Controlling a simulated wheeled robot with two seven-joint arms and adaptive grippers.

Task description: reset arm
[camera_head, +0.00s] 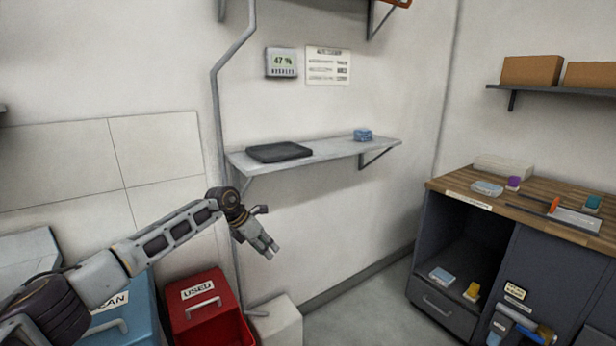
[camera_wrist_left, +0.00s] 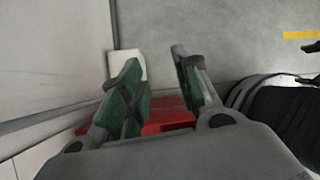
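My left arm reaches in from the left in the head view. Its gripper (camera_head: 267,249) hangs in free air in front of the wall, below the grey wall shelf (camera_head: 320,152) and above the floor. The left wrist view shows its two green-padded fingers (camera_wrist_left: 155,78) spread apart with nothing between them. A red bin (camera_wrist_left: 172,116) and a pale box (camera_wrist_left: 128,62) lie beyond the fingers.
The red bin marked USED (camera_head: 205,300), a blue bin (camera_head: 125,310) and a white box (camera_head: 278,322) stand below my left arm. A pipe (camera_head: 216,120) runs down the wall close to the wrist. A wood-topped cabinet (camera_head: 465,188) stands right, with open floor (camera_head: 360,300) between.

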